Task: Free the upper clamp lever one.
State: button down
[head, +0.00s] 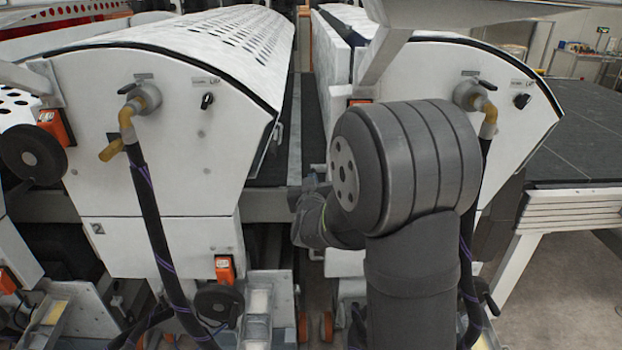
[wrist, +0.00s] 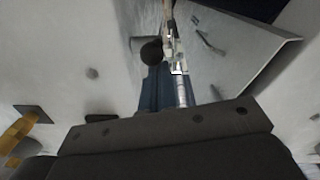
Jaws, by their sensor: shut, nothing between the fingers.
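My gripper (wrist: 165,130) shows in the wrist view as a wide dark bar with screws across the bottom; it is shut with nothing held.
The left housing (head: 180,160) and right housing (head: 535,115) stand close on both sides of my arm. Black hoses hang from brass fittings, one on the left housing (head: 148,98). A brass-coloured part (wrist: 18,135) shows at the wrist view's left edge.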

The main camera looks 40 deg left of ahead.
jog(key=shift+f+t+y, duration=0.3)
jog(key=shift+f+y, duration=0.1)
jog(key=shift+f, duration=0.05)
dwell(0.5)
jog(key=w+a+f+t+y, duration=0.3)
jog(key=w+a+f, duration=0.1)
jog(key=f, duration=0.4)
jog(key=shift+f+t, duration=0.2)
jog(key=shift+t, duration=0.2)
dwell(0.6)
jog(key=shift+w, duration=0.25)
jog(key=shift+f, duration=0.1)
dwell(0.3)
jog(key=s+d+f, duration=0.2)
jog(key=s+f, duration=0.3)
jog(key=f, duration=0.5)
jog(key=shift+s+d, duration=0.2)
jog(key=shift+d, duration=0.2)
